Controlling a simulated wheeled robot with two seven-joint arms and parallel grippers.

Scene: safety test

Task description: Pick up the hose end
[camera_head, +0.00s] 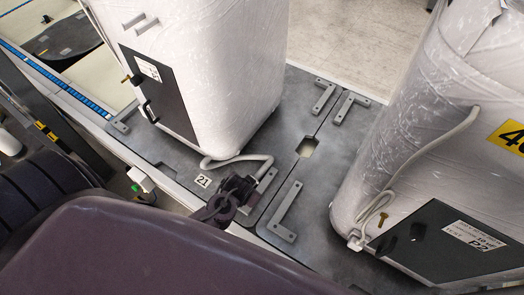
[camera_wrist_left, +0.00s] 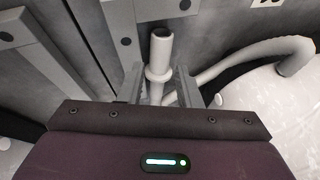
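The pale grey hose (camera_head: 238,158) curves out from the foot of the left white wrapped container (camera_head: 215,60). Its end (camera_wrist_left: 159,56), a collared tube with a dark opening, stands between the fingers of my left gripper (camera_wrist_left: 158,86) in the left wrist view. The fingers are apart, one on each side of the hose end, with what looks like a narrow gap to it. In the head view my left gripper (camera_head: 262,182) is beside the label 21, low over the grey plate, and hides part of the hose end. My right gripper is not in view.
A second white wrapped container (camera_head: 430,110) stands at the right with its own hose (camera_head: 430,145) hanging against it. Grey angle brackets (camera_head: 284,212) are fixed to the dark grey plate (camera_head: 310,190) around my left gripper. Open floor (camera_head: 345,45) lies behind.

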